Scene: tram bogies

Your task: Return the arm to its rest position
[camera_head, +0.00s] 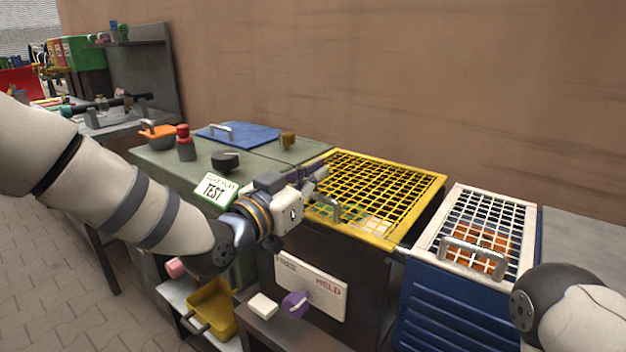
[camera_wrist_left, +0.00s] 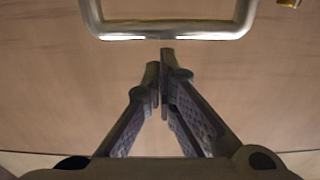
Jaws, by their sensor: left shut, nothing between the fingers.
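My left arm comes in from the left. Its gripper (camera_head: 320,178) is over the front left part of the yellow mesh cover (camera_head: 430,180). In the left wrist view the two fingers (camera_wrist_left: 164,62) come together at their tips, with nothing held. My right gripper is not in view; only part of my right arm shows at the lower right.
A blue bin with a white mesh lid (camera_head: 530,222) and handle stands right of the yellow cover. A purple knob (camera_head: 295,305) sits below, by a white panel.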

